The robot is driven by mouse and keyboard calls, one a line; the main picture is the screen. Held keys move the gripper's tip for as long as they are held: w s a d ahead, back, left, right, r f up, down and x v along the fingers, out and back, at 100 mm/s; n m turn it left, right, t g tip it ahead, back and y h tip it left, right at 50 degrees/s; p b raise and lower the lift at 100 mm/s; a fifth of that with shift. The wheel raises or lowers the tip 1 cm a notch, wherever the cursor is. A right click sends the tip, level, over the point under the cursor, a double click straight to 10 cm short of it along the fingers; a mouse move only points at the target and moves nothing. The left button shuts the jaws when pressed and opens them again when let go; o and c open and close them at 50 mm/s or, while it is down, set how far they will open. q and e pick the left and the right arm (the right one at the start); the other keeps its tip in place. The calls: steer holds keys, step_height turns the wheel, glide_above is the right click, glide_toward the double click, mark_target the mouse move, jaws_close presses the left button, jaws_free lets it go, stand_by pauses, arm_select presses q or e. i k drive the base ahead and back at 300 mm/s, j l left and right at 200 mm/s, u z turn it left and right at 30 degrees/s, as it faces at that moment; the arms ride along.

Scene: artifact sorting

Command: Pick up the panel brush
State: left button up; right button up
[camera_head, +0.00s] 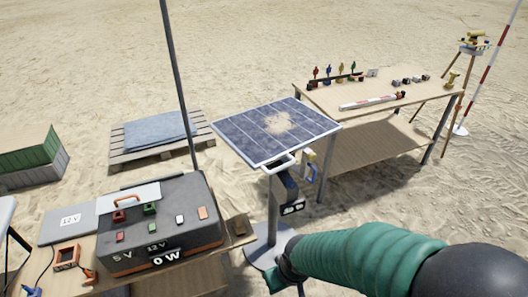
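A tilted solar panel (240,132) stands on a post in the middle of the head view, with a patch of sand on its surface. A small item with a yellowish-white body and a blue handle, possibly the panel brush (311,168), hangs beside the post just under the panel's front right edge. My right arm comes in from the lower right in a green sleeve. The end of my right gripper (284,276) is low by the foot of the post, below and apart from that item; its fingers are not clear. My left gripper is not in view.
A front-left table holds a grey control box (165,218) with coloured blocks. A wooden table (340,92) at the back right carries small coloured tools and a striped rod. A pallet (150,150) and green crates (30,150) stand at the left on sand.

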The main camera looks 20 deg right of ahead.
mark_target(239, 228)
steer(key=i+l+u, duration=0.2)
steer(key=i, duration=0.35)
steer(key=i+l+u, duration=0.15)
steer(key=i, duration=0.35)
steer(key=l, duration=0.1)
